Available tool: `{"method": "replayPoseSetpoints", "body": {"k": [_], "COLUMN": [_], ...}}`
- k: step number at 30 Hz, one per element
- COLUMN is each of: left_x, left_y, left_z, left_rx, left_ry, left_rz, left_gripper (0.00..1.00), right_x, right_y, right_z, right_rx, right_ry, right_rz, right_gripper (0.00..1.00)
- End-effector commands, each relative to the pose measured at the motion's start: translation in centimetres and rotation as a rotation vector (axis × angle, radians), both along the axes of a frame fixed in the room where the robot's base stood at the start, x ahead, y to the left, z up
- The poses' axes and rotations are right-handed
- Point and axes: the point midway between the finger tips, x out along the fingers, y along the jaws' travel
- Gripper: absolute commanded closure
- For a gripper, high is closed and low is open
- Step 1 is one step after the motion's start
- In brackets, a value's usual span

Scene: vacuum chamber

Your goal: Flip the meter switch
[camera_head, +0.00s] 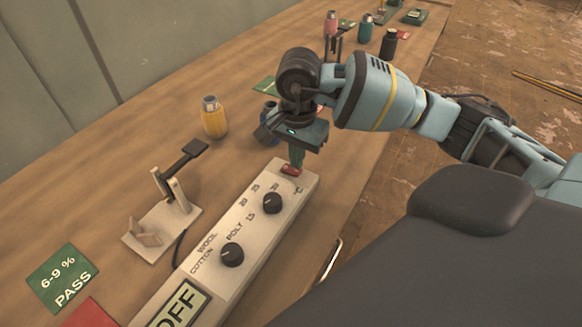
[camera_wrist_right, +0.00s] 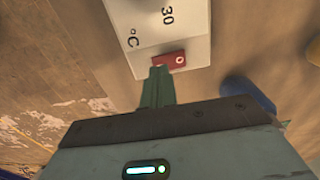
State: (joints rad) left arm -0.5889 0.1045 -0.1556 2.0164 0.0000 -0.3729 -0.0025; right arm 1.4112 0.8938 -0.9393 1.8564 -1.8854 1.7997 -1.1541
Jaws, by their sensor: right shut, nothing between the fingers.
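The meter (camera_head: 248,225) is a long pale box on the table with two black knobs, the near one (camera_head: 231,254) and the far one (camera_head: 272,203). Its display reads "OFF" (camera_head: 178,306). The red switch (camera_head: 291,170) sits at the far end of the meter's top; it also shows in the right wrist view (camera_wrist_right: 170,60), with a round mark on its right part. My right gripper (camera_head: 296,160) is shut and empty, pointing down at the switch. Its fingertips (camera_wrist_right: 158,72) are at the switch's edge; I cannot tell whether they touch. My left gripper is not in view.
A stand with a hinged black arm (camera_head: 165,215) is left of the meter, with a cable. A yellow bottle (camera_head: 213,117) stands behind. A green "6-9 % PASS" card (camera_head: 62,278) lies at left. More bottles (camera_head: 388,45) stand farther along the table.

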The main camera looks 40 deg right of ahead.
Motion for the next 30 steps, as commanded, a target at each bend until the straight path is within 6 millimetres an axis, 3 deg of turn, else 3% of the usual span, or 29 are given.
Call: {"method": "replayPoseSetpoints", "body": {"k": [30], "left_x": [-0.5], "left_y": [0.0], "left_z": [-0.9], "left_rx": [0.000], "left_ry": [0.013], "left_rz": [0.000], "left_gripper": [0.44], "right_x": [0.0], "right_y": [0.0], "right_z": [-1.4], "right_rx": [0.000], "right_ry": [0.000], "right_rz": [0.000], "right_gripper": [1.00]}}
